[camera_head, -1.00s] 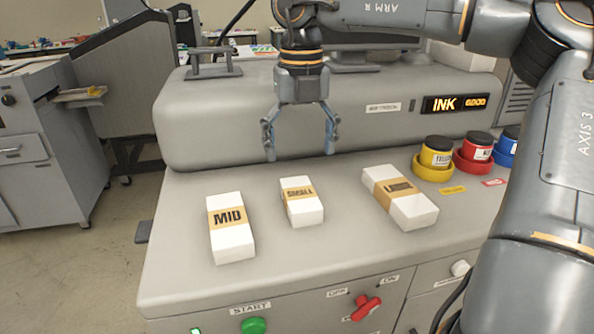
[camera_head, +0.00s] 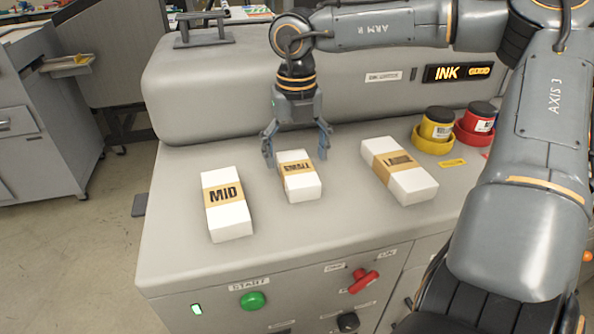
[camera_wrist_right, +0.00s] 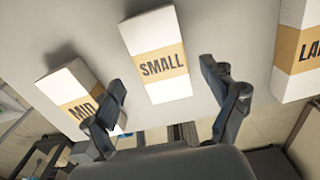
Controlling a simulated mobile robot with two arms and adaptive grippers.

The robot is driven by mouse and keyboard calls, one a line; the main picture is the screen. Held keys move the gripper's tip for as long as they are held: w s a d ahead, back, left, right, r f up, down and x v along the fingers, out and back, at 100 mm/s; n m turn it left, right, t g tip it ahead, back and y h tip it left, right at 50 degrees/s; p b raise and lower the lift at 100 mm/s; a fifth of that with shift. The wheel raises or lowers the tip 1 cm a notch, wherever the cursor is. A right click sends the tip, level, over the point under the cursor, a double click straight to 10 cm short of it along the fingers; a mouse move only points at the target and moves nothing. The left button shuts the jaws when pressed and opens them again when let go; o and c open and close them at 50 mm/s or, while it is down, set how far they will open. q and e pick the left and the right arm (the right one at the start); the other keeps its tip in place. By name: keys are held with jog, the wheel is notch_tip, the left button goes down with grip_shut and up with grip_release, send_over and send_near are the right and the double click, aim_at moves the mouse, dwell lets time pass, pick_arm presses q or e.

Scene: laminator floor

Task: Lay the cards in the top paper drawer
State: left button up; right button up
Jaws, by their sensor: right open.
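Three white card stacks with tan paper bands lie on the grey machine top. The MID stack (camera_head: 228,217) is at the left, the SMALL stack (camera_head: 304,188) in the middle, the larger stack (camera_head: 410,186) at the right, its label partly unreadable. My right gripper (camera_head: 295,157) is open, pointing down just behind and above the SMALL stack. In the right wrist view, the SMALL stack (camera_wrist_right: 148,40) lies ahead, between the lines of the open fingers (camera_wrist_right: 165,108). The MID stack (camera_wrist_right: 62,90) is partly behind one finger. No paper drawer is clearly identifiable. My left gripper is out of view.
Yellow (camera_head: 437,124) and red (camera_head: 477,122) ink pots in trays stand at the right of the top. A raised grey housing (camera_head: 200,90) runs along the back. A green START button (camera_head: 253,300) and red knob (camera_head: 363,281) are on the front. Bare top lies before the stacks.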

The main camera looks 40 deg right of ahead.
aim_at(297, 167)
jog(key=f, duration=0.1)
jog(key=f+p, duration=0.1)
jog(key=f, duration=0.1)
jog(key=shift+d+f, duration=0.2)
jog(key=shift+f, duration=0.1)
jog(key=shift+w+f, duration=0.15)
jog(key=shift+f, duration=0.15)
jog(key=shift+c, duration=0.8)
jog(key=c, duration=1.3)
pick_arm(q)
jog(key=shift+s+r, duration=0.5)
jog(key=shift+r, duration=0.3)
pick_arm(e)
jog(key=shift+r, duration=0.1)
jog(key=shift+c, duration=0.2)
